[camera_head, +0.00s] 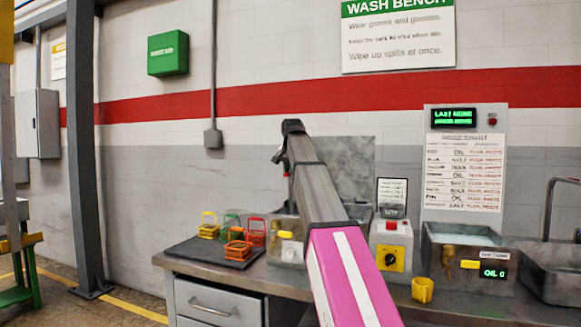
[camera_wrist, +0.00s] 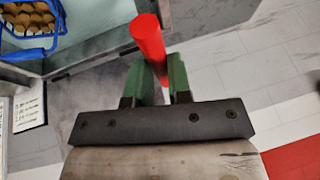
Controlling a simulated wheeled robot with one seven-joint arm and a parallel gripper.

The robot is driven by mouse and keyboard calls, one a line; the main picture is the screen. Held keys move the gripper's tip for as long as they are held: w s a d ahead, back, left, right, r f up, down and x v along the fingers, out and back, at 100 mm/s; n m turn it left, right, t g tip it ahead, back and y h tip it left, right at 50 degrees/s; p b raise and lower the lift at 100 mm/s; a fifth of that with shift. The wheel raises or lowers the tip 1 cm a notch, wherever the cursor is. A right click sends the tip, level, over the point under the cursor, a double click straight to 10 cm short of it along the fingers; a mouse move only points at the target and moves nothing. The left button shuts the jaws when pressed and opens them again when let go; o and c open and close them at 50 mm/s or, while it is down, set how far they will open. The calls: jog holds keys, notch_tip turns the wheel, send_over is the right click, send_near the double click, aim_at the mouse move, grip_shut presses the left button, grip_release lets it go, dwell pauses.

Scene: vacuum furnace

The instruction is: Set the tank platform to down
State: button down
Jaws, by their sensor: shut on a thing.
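My gripper (camera_wrist: 160,75) has green fingers closed on a red cylindrical handle (camera_wrist: 147,35) in the wrist view. In the head view my gripper (camera_head: 283,158) is raised above the bench, mostly hidden behind my arm. A grey tank (camera_wrist: 82,55) is in the wrist view, with a blue basket (camera_wrist: 45,47) of brown round parts at its upper left. In the head view a grey tank (camera_head: 276,250) with a yellow piece on its front stands partly behind my arm. What the red handle joins to, and the platform's height, cannot be made out.
Coloured baskets (camera_head: 236,248) stand on a dark mat (camera_head: 195,247) at the bench's left. Right of my arm are a control box (camera_head: 392,232) with a yellow dial, a yellow cup (camera_head: 422,290) and a second tank (camera_head: 445,232). The air above the left bench is clear.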

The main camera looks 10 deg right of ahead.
aim_at(291, 191)
notch_tip(291, 191, down, 9)
jog(key=shift+s+f, duration=0.1)
jog(key=c, duration=1.1)
grip_release()
jog(key=shift+o, duration=0.2)
jog(key=shift+s+r, duration=0.15)
jog(key=shift+r, duration=0.45)
jog(key=v, duration=0.9)
jog(key=shift+s+r, duration=0.2)
